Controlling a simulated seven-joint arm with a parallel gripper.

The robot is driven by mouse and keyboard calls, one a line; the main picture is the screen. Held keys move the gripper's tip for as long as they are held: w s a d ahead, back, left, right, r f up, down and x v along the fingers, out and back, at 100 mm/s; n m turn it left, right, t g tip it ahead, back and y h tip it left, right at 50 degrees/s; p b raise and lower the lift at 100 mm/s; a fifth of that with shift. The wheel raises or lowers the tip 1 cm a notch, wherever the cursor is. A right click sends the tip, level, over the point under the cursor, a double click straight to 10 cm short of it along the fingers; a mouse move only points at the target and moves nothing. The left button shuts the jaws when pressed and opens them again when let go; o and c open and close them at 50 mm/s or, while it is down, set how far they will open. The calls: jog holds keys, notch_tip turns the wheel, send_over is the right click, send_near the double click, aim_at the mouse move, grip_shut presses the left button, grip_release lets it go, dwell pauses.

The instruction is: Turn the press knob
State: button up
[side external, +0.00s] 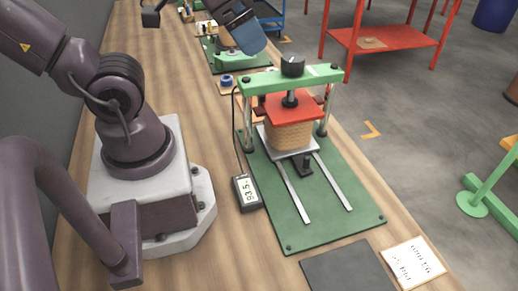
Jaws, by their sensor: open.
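The press (255,85) stands on a green base plate (335,215) right of my base. It has a green crossbar carried on metal posts. A round black knob (292,66) sits on top of the crossbar. Below it a red pressing plate (291,105) rests on a tan wound coil (289,136). The coil stands on a light plate over two metal rails. My arm rises from its white base and leaves the picture at the upper left.
A small meter with a display (246,193) lies beside the base plate, with a cable running up to the press. A dark mat (350,268) and a printed card (412,262) lie at the front. Another green station (232,62) and a blue-ended part (246,38) are behind.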

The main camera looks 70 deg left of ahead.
jog(key=w+a+f+g, duration=0.1)
jog(key=w+f, duration=0.1)
jog(key=n+g+h, duration=0.4)
jog(key=n+g, duration=0.3)
jog(key=n, duration=0.5)
send_near(293, 58)
jog(key=x, duration=1)
jog(key=shift+f, duration=0.2)
